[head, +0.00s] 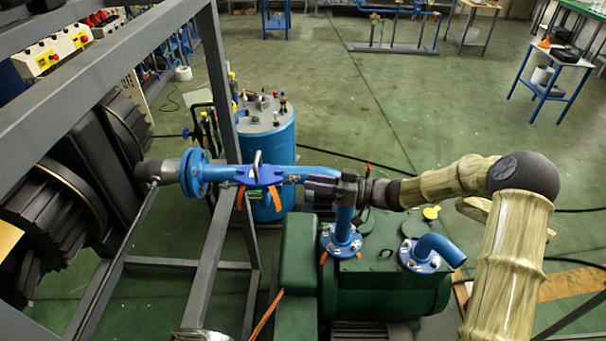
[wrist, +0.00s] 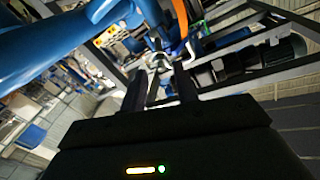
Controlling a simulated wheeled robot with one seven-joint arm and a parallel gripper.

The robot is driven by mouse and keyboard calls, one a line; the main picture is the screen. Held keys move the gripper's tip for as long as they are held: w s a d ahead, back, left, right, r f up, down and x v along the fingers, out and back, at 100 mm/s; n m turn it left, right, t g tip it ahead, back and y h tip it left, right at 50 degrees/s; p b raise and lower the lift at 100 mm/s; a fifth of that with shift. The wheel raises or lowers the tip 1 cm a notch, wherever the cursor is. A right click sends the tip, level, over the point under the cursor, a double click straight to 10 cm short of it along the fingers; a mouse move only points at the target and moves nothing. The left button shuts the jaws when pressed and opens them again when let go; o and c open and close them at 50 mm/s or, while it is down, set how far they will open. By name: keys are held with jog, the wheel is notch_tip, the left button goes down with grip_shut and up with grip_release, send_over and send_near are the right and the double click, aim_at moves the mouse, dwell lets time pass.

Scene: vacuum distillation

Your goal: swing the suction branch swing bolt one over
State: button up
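The blue suction branch (head: 315,172) runs across the middle of the head view, with a blue flanged joint (head: 258,176) on it. A pale upright loop-shaped piece stands on this joint, and orange straps (head: 274,197) hang below it. In the wrist view the blue pipework (wrist: 55,48) fills the upper left, with an orange strap (wrist: 183,22) at the top. A small silvery piece (wrist: 160,62), possibly a swing bolt, shows just beyond the fingertips. My gripper (head: 308,183) is beside the branch, right of the joint. In the wrist view its two fingers (wrist: 161,84) stand apart, with nothing clearly between them.
A round blue flange (head: 193,173) joins the branch to a dark grey pipe at left. Grey frame beams (head: 225,90) cross at left. A blue tank (head: 265,135) stands behind the branch. A green pump (head: 385,285) with blue pipe stubs is below my arm. Open floor lies behind.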

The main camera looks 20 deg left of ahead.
aim_at(293, 176)
jog(key=a+p, duration=0.1)
jog(key=a, duration=0.2)
jog(key=shift+a, duration=0.3)
jog(key=shift+c, duration=0.2)
jog(key=shift+s, duration=0.1)
grip_shut()
jog(key=h+p, duration=0.1)
jog(key=a+r+h+p, duration=0.1)
jog(key=h, duration=0.1)
jog(key=shift+s+r+p, duration=0.1)
jog(key=shift+r+p, duration=0.15)
jog(key=shift+p, duration=0.15)
jog(key=shift+d, duration=0.1)
